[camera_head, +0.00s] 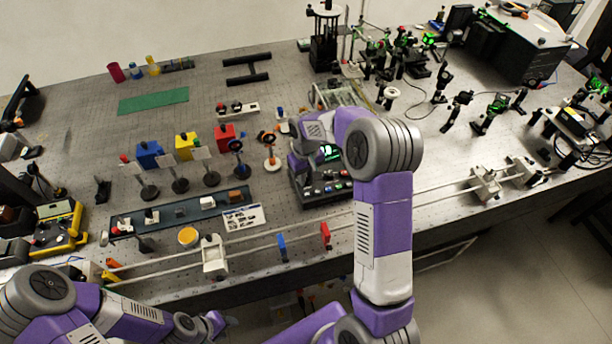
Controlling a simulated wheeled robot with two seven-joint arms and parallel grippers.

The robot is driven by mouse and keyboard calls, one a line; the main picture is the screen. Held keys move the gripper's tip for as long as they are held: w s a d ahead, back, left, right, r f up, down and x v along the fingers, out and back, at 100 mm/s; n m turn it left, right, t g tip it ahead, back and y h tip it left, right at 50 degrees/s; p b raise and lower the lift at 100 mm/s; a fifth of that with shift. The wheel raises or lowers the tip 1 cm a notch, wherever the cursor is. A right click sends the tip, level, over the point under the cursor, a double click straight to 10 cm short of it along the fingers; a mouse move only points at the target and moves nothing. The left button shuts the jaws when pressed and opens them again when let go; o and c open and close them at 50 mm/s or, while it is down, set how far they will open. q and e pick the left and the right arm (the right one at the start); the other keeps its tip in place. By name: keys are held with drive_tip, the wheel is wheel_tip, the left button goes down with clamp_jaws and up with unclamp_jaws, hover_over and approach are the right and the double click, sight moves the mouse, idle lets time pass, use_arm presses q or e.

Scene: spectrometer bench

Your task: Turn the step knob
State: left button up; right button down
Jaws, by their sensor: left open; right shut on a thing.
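A dark control box (320,190) with a green-lit display (330,152) and a row of small knobs and buttons stands on the bench at centre. My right arm reaches over it from the right. My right gripper (301,168) points down at the left part of the box and is shut on what appears to be the step knob, which the gripper hides. My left gripper (217,321) is open and empty, low in front of the bench's near edge, well away from the box.
Two long rails (440,199) with white carriages run along the bench front. Left of the box are blue, yellow and red blocks (223,135), lens stands and a dark tray (180,212). A glass-sided case (345,93) stands behind the box. Optics with green light (490,115) fill the right.

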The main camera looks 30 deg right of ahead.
drive_tip(key=shift+m, duration=0.3)
drive_tip(key=m, duration=0.4)
drive_tip(key=shift+m+p, duration=0.3)
drive_tip(key=shift+m, duration=1.7)
drive_tip(key=c, duration=1)
unclamp_jaws()
wheel_tip(320, 180, up, 8)
drive_tip(key=shift+f+p, duration=0.2)
drive_tip(key=shift+p, duration=0.2)
